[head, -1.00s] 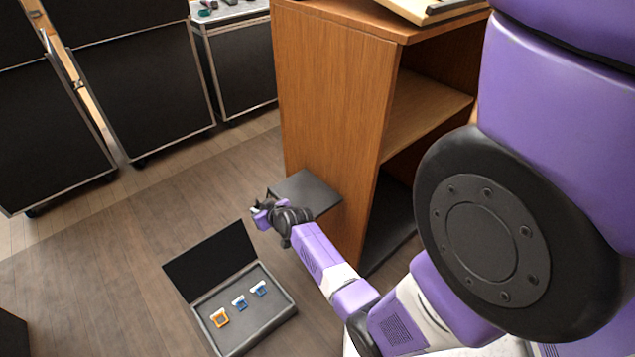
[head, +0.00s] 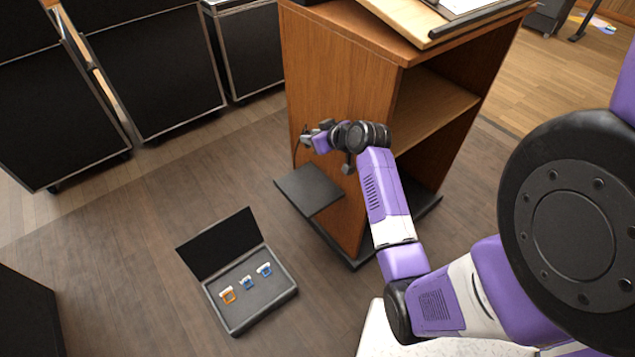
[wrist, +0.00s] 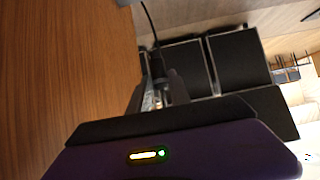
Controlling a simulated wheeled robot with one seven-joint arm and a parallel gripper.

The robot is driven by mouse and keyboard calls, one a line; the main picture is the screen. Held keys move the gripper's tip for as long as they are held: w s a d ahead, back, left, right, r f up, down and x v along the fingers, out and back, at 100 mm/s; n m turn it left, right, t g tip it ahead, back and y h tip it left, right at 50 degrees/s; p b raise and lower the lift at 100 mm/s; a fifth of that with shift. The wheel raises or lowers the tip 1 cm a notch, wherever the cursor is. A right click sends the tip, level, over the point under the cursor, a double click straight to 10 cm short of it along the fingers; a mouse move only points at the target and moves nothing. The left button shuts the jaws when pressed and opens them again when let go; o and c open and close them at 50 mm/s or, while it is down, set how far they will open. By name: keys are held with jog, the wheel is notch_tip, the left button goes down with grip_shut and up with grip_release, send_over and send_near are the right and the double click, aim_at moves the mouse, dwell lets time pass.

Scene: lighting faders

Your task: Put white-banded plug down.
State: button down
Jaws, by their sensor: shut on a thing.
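My gripper (head: 308,137) is raised beside the left wooden side of the lectern, above a small black shelf. In the wrist view, my gripper (wrist: 163,98) is shut on a dark plug (wrist: 157,68). A thin black cable runs from the plug, and in the head view it hangs below my gripper. The plug's white band is not clear; a pale patch shows between the fingers. The small black shelf (head: 312,190) sticks out low from the lectern's side, and its top looks empty.
The wooden lectern (head: 335,90) stands close beside my gripper. An open dark case (head: 268,303) with one orange and two blue pieces lies on the floor at lower left. Black wheeled cases (head: 155,75) stand at the back. Floor between them is clear.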

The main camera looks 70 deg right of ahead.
jog(key=shift+f+b, duration=2.25)
jog(key=shift+f, duration=7.25)
jog(key=shift+f+b, duration=0.35)
jog(key=shift+b, duration=0.05)
jog(key=c, duration=1.2)
grip_release()
jog(key=shift+r, duration=0.1)
